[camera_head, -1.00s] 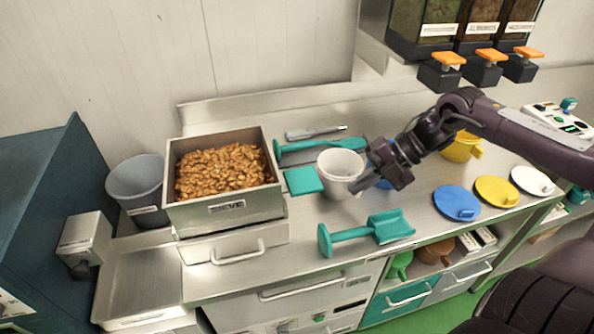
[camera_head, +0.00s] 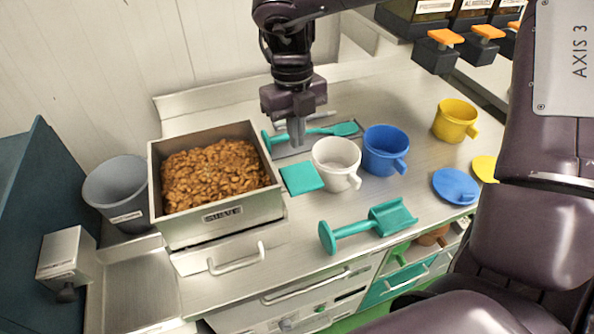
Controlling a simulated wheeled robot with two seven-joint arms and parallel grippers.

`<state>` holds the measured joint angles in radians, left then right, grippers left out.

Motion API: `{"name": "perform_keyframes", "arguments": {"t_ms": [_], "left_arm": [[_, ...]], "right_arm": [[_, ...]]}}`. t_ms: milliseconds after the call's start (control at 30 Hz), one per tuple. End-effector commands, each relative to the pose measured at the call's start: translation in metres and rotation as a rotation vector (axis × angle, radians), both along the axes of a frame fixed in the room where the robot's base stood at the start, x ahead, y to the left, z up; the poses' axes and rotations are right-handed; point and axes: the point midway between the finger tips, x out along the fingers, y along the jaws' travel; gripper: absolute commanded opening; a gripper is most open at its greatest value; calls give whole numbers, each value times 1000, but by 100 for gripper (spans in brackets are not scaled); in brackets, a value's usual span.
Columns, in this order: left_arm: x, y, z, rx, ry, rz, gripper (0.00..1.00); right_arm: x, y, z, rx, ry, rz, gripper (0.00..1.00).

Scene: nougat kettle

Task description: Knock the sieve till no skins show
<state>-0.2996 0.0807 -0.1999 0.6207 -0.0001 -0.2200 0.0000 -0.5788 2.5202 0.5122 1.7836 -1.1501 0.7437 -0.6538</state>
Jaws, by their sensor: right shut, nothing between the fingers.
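The sieve (camera_head: 225,222) is a square steel box on the left of the steel bench, with a name label on its front. It is full of brown nuts (camera_head: 212,172); whether any skins lie among them is too small to tell. My right gripper (camera_head: 297,138) points down to the right of the sieve, apart from it. It is shut and empty, above the long teal tool (camera_head: 325,131) at the back of the bench. My left gripper is not in view.
A teal pad (camera_head: 302,178), a white jug (camera_head: 337,163) and a blue jug (camera_head: 384,151) stand right of the sieve. A teal scoop (camera_head: 372,224) lies in front. A grey bin (camera_head: 117,190) is left of the sieve.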

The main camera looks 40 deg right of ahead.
Motion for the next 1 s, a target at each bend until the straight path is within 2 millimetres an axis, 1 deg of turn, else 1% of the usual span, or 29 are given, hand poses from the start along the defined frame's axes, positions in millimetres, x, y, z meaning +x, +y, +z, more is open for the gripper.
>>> {"name": "perform_keyframes", "arguments": {"t_ms": [333, 467, 667, 900, 1000], "left_arm": [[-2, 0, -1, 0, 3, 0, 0], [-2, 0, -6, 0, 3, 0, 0], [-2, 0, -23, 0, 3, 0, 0], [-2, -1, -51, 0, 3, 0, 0], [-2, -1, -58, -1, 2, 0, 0]], "right_arm": [[0, 0, -1, -1, 0, 1, 0], [0, 0, -6, 0, 1, 1, 0], [-2, 0, -25, 0, 1, 1, 0], [-5, 1, -57, 1, 1, 1, 0], [-7, 1, -66, 1, 1, 1, 0]]}}
